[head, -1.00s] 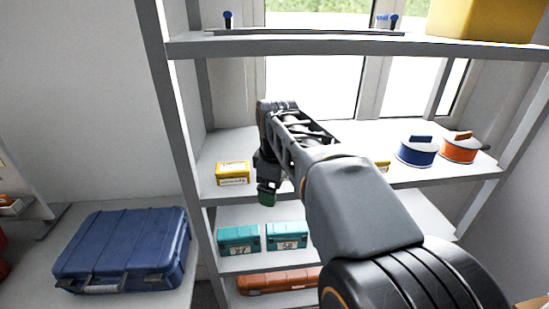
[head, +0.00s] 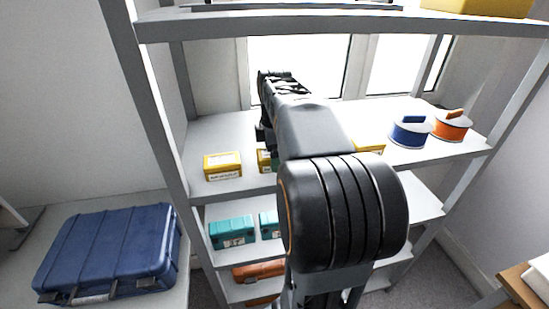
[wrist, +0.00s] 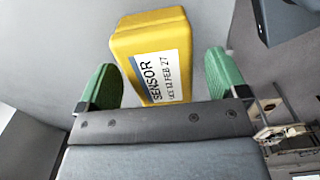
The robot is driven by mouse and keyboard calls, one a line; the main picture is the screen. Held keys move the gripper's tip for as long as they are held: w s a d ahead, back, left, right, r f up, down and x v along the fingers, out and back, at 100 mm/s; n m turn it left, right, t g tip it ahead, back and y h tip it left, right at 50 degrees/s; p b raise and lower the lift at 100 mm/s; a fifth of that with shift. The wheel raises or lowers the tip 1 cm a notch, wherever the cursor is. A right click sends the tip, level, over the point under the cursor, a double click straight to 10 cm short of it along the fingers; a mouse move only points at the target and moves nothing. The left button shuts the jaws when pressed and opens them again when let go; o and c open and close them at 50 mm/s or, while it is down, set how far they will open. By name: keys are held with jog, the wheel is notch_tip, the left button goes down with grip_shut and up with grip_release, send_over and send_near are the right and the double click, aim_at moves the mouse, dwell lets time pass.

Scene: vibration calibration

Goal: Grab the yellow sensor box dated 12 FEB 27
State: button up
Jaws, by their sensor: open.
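A yellow sensor box (wrist: 150,35) fills the middle of the wrist view, slightly tilted in the picture. Its white label reads SENSOR and 12 FEB 27; the small print before the date is hard to read. My gripper (wrist: 160,65) is open, with one green fingertip on each side of the box in that picture. I see no contact, and cannot tell the depth between them. In the head view, yellow boxes stand on the middle shelf: one at the left (head: 222,166), one partly hidden by my arm (head: 264,161), and one at the right (head: 370,146). My fingers are mostly hidden there.
Two teal boxes (head: 232,231) and orange cases (head: 258,270) sit on lower shelves. A blue-and-white container (head: 410,132) and an orange-and-white one (head: 451,126) stand right on the middle shelf (head: 215,130). A blue case (head: 110,250) lies on the left surface. The upper shelf (head: 330,25) overhangs.

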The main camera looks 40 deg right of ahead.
jog(key=shift+f, duration=0.5)
jog(key=shift+c, duration=0.2)
jog(key=c, duration=1)
jog(key=shift+c, duration=0.2)
jog(key=shift+r, duration=0.15)
